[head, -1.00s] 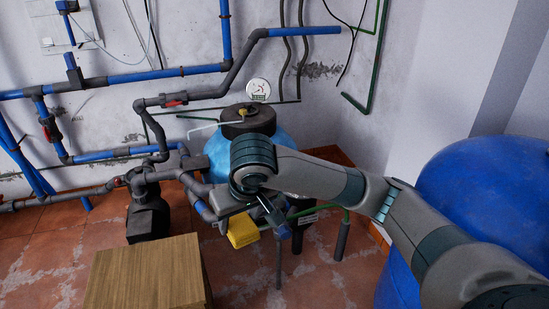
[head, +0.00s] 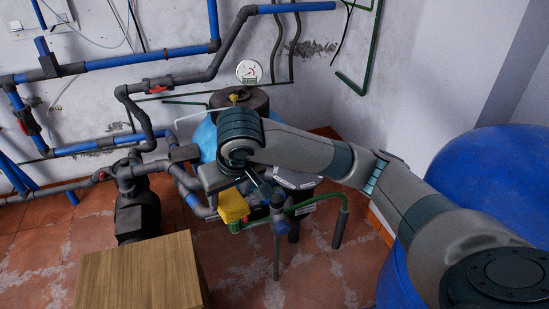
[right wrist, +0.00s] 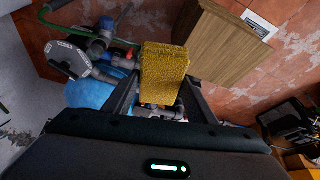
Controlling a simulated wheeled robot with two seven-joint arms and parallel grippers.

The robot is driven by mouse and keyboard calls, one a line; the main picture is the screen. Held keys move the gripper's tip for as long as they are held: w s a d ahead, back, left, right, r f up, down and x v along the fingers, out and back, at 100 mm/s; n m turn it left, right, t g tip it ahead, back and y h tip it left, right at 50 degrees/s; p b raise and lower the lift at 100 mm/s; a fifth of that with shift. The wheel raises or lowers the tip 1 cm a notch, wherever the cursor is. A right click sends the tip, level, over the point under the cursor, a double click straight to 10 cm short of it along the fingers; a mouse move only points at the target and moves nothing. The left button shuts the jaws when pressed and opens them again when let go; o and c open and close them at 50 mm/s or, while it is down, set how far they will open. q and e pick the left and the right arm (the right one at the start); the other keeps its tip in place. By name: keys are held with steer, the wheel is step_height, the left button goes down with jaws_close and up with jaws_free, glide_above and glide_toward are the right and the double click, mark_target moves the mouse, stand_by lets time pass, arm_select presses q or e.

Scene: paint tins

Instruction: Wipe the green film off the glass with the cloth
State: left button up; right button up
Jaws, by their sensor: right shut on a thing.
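A yellow, block-shaped cloth (head: 232,207) is in my right gripper (head: 232,190), low in front of the blue tank. In the right wrist view the cloth (right wrist: 163,80) sits between the two dark fingers of the right gripper (right wrist: 160,100), which are shut on it. A round white-faced gauge (head: 248,70) is at the wall above the tank's dark cap; I cannot tell whether its glass carries green film. The cloth is well below the gauge and apart from it. No other glass or green film can be made out. My left gripper is out of view.
The light blue tank (head: 203,137) is partly hidden behind my right arm. Blue and grey pipes (head: 110,72) run along the wall. A green pipe (head: 322,198) passes close to the cloth. A wooden box (head: 140,275) stands front left, a big blue barrel (head: 490,175) right.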

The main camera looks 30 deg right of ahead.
steer(key=w+d+r+m+p, duration=0.1)
steer(key=w+d+r+p, duration=0.2)
steer(key=w+r+p, duration=0.5)
steer(key=w+d+r+m+p, duration=0.15)
steer(key=w+r+p, duration=0.25)
steer(key=w, duration=0.7)
steer(key=w+d+f+h+p, duration=0.1)
steer(key=w+d+f+p, duration=0.2)
steer(key=w+d+p, duration=0.45)
arm_select(q)
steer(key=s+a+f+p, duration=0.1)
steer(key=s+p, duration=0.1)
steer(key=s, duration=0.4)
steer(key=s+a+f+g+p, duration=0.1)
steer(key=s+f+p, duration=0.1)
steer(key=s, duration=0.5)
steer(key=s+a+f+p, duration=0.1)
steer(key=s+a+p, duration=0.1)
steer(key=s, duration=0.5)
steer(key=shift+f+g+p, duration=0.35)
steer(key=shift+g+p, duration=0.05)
steer(key=shift+p, duration=0.4)
arm_select(e)
steer(key=s+d+f, duration=0.5)
steer(key=f, duration=0.4)
steer(key=s+d+f+m, duration=0.1)
steer(key=s+d+f, duration=0.4)
steer(key=f, duration=0.5)
steer(key=shift+s+d, duration=0.4)
steer(key=shift+d, duration=0.05)
